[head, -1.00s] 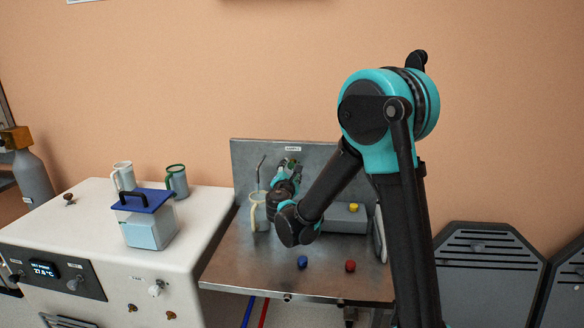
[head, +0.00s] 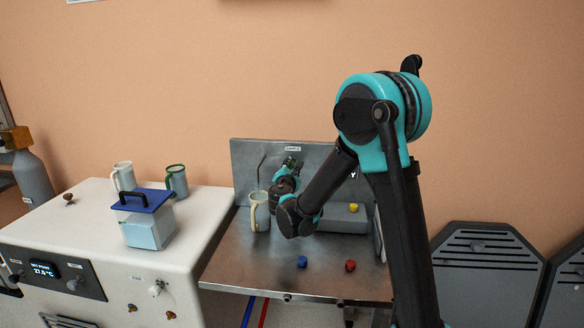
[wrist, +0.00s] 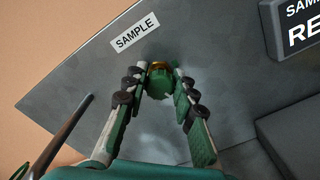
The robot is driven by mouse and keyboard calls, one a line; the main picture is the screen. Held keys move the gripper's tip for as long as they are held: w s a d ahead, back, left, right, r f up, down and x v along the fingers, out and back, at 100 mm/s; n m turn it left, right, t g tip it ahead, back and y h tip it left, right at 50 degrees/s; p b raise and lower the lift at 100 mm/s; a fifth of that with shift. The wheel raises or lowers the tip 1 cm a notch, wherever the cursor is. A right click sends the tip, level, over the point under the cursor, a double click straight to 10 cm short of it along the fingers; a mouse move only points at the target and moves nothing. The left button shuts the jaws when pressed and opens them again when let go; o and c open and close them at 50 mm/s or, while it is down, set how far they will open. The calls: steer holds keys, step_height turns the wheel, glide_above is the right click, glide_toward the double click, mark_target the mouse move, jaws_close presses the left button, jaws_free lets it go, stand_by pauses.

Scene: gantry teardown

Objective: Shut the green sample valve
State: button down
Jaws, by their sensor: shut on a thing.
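The green sample valve (wrist: 159,84) is a round green knob with a brass collar, on the grey metal back panel below a white "SAMPLE" label (wrist: 134,36). My gripper (wrist: 160,80) has its fingertips on both sides of the knob and is shut on it. In the head view my gripper (head: 291,164) reaches the upper part of the panel, where it largely hides the valve. The label looks tilted in the wrist view, so my wrist is rolled relative to the panel.
A mug (head: 260,211) stands on the metal bench left of my wrist, near a thin bent pipe (head: 261,166). A grey box (head: 341,218) with a yellow knob is to the right. Blue (head: 302,262) and red (head: 350,265) knobs sit in front.

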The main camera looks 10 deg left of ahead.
steer(key=shift+m, duration=2.1)
steer(key=c, duration=1.2)
jaws_free()
steer(key=s, duration=1.2)
steer(key=shift+a, duration=0.15)
